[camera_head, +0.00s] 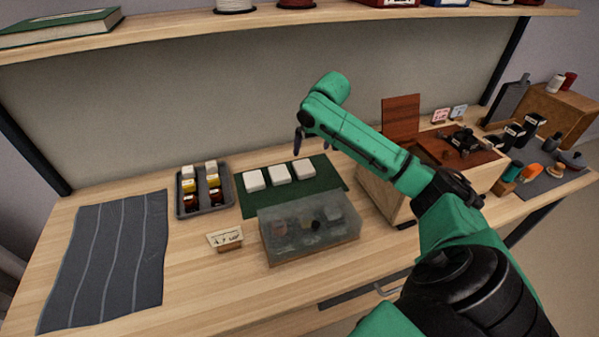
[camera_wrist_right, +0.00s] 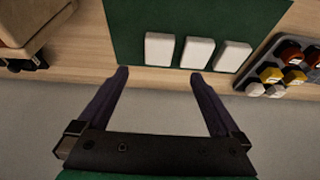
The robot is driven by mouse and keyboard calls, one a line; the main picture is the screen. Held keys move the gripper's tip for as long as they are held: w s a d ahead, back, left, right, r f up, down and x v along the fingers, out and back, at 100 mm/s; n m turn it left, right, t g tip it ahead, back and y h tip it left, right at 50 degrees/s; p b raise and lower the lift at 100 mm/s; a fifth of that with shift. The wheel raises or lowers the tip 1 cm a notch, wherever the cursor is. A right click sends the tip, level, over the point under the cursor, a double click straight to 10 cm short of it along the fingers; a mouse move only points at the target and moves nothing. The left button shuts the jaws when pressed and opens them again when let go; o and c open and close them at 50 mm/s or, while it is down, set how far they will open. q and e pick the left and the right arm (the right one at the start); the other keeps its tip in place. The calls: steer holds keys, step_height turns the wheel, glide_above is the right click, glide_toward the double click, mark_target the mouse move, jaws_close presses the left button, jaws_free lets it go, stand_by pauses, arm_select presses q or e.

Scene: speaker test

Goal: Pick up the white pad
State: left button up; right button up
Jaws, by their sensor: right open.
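Three white pads lie in a row on a dark green mat (camera_head: 322,181): a left pad (camera_head: 254,180), a middle pad (camera_head: 279,173) and a right pad (camera_head: 303,169). In the right wrist view the same row shows as a near-left pad (camera_wrist_right: 158,49), a centre pad (camera_wrist_right: 196,53) and a far-right pad (camera_wrist_right: 232,56). My right gripper (camera_head: 298,140) is open and empty, above and behind the mat near the wall. In the wrist view its fingertips (camera_wrist_right: 158,73) point at the mat's edge, apart from the pads. My left gripper is not in view.
A frosted clear box (camera_head: 310,250) stands at the mat's front edge. A grey tray (camera_head: 183,207) of small bottles is left of the mat, and a small card (camera_head: 225,238) stands in front. A wooden box (camera_head: 378,190) is to the right. A shelf (camera_head: 290,23) runs above.

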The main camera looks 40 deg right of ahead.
mark_target(304, 168)
steer(key=p+x, duration=0.1)
steer(key=x, duration=1.3)
steer(key=shift+w+d, duration=0.15)
steer(key=c, duration=1.2)
